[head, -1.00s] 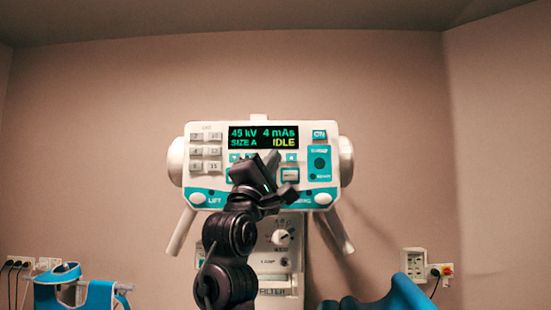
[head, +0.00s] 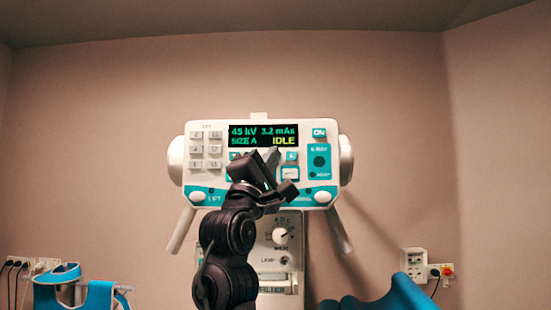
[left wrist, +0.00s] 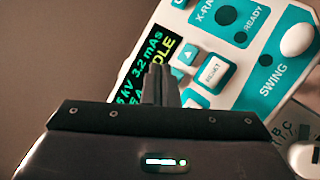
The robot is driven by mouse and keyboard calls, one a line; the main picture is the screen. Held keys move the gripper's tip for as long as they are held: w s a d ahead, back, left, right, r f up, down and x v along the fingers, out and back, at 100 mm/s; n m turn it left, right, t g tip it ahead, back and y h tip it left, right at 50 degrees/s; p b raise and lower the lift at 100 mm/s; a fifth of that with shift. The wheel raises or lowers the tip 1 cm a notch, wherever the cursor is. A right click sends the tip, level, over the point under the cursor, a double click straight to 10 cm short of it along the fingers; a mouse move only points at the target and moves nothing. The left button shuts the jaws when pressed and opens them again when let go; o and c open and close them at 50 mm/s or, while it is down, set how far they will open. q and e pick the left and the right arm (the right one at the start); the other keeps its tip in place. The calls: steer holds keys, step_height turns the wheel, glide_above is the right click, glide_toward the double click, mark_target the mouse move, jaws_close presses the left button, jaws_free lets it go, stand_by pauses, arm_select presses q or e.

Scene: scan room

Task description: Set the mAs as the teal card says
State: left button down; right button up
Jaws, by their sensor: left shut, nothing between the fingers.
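The white and teal control panel has a dark display (head: 264,135) reading 45 kV, 3.2 mAs, SIZE A and IDLE. It also shows tilted and partly covered in the left wrist view (left wrist: 137,80). My left gripper (head: 276,155) is shut and empty, with its tips just below the display's right part. In the left wrist view its tips (left wrist: 159,72) lie beside an up-arrow button (left wrist: 189,54). The same up-arrow button (head: 292,156) shows right of the tips in the head view. The gripper hides buttons to its left; contact cannot be told. I see no teal card. My right gripper is not in view.
Numbered grey keys (head: 206,149) are on the panel's left. The ON button (head: 319,133), X-ray area (head: 319,162) and a reset button (left wrist: 215,73) are on the right. A selector knob (head: 280,236) is below. Blue equipment (head: 70,285) stands low on the left.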

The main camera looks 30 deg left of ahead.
arm_select(q)
steer(key=s, duration=0.1)
steer(key=s+d+b, duration=0.1)
steer(key=s+d, duration=0.1)
steer(key=s, duration=0.1)
steer(key=shift+s+d, duration=0.1)
steer(key=shift+d, duration=0.15)
steer(key=shift+f, duration=0.1)
stand_by(0.9)
